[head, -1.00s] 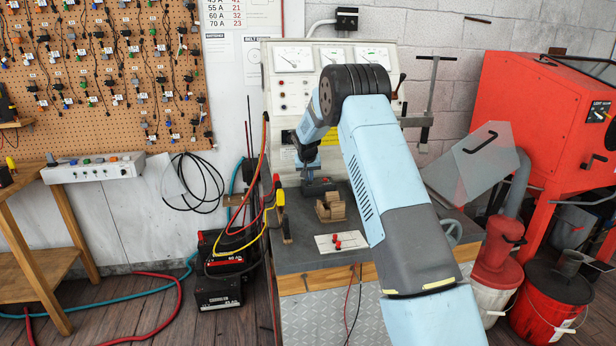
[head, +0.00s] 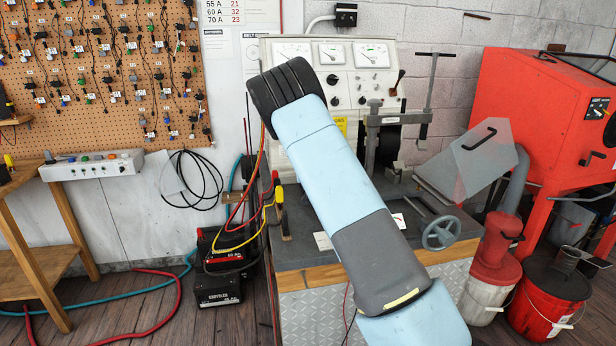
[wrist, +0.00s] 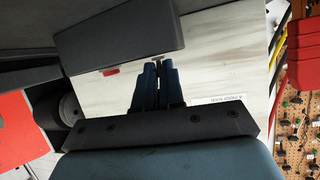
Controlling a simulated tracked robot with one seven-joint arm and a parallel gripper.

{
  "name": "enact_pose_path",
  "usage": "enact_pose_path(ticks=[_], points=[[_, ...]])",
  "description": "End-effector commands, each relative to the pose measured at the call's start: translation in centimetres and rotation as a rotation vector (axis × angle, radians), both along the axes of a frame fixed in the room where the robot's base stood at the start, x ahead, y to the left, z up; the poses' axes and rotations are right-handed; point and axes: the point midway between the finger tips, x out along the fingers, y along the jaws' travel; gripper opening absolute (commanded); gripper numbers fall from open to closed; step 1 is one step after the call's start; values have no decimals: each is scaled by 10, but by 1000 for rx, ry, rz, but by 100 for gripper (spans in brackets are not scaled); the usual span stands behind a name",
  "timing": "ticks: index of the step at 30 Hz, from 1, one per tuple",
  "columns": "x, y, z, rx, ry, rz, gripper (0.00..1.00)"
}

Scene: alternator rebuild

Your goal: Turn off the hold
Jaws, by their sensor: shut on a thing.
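In the wrist view my gripper (wrist: 158,66) has its two dark fingers close together, pointing at a pale, streaked panel (wrist: 210,62). The fingers are shut on a small dark piece (wrist: 158,61) at their tips, mostly hidden by them. I cannot tell if it is the hold switch. A small red part (wrist: 110,71) lies left of the tips, and a label strip (wrist: 228,99) with unclear print sits to the right. In the head view my arm hides the gripper and part of the test bench's control panel (head: 311,80), which has gauges and knobs.
The bench top (head: 294,257) has a metal clamp stand (head: 371,140) and a handwheel (head: 441,233). A red cabinet (head: 535,120) and red buckets (head: 552,297) stand to the right. Batteries (head: 217,288) and cables are on the left, below a pegboard (head: 100,75).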

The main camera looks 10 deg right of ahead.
Motion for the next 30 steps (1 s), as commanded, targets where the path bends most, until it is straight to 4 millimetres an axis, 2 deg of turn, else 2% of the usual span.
enact_pose_path(ticks=[1, 12, 27, 28, 30], points=[[-2, 1, -5, 0, -16, 1, 0], [-5, 1, -8, 1, -135, 1, 0], [-5, 2, -9, 0, -147, 1, 0], [-5, 2, -9, 0, -146, 1, 11], [-5, 2, -9, 0, -147, 1, 18]])
